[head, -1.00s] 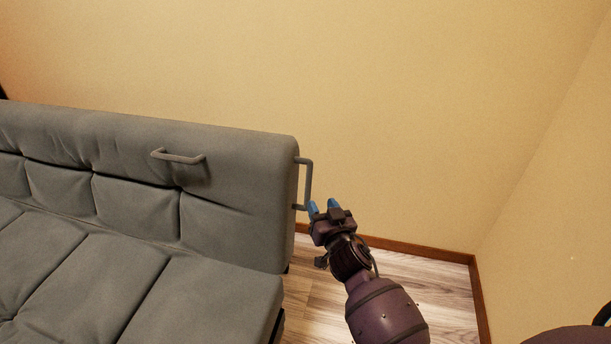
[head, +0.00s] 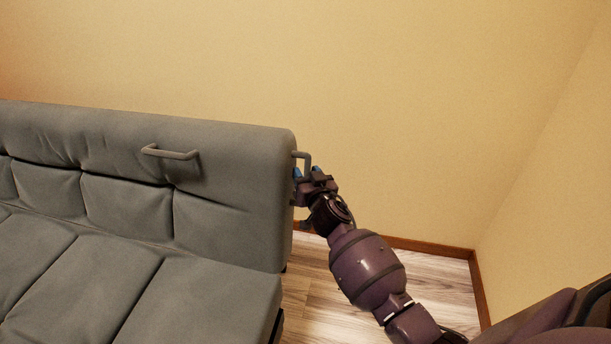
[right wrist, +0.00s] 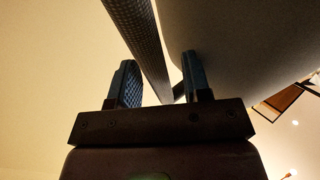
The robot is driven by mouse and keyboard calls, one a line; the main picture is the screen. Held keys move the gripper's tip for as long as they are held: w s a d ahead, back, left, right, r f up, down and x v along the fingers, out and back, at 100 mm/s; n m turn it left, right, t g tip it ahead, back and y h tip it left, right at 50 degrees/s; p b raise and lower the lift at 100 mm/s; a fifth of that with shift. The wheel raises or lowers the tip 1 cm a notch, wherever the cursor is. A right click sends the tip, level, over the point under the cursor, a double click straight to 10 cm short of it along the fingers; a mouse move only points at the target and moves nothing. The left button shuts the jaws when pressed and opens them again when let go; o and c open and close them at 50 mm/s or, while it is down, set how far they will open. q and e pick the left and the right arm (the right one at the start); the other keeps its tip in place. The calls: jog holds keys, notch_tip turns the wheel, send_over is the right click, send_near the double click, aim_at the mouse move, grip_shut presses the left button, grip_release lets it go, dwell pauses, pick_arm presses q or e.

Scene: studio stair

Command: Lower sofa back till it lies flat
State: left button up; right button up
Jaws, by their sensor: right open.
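The grey sofa back (head: 235,165) stands upright behind the seat (head: 190,300). A grey bar handle (head: 172,153) is on its front face, and a second handle (head: 307,158) sticks out from its right end. My right gripper (head: 306,172) is at this side handle and covers its lower part. In the right wrist view, the two fingers (right wrist: 161,82) are apart, and the side handle's bar (right wrist: 140,40) runs between them; contact cannot be told. The sofa end (right wrist: 240,45) fills the upper right there. My left gripper is out of view.
A plain yellow wall (head: 400,120) stands behind the sofa, and another wall (head: 560,200) is on the right. Bare wooden floor (head: 310,285) lies between the sofa end and the right wall, edged by a brown skirting board (head: 440,250).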

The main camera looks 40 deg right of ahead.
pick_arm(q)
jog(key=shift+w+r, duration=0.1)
pick_arm(e)
jog(key=c, duration=0.7)
grip_shut()
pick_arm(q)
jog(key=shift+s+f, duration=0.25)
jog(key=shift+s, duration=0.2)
pick_arm(e)
jog(key=shift+w+d, duration=0.1)
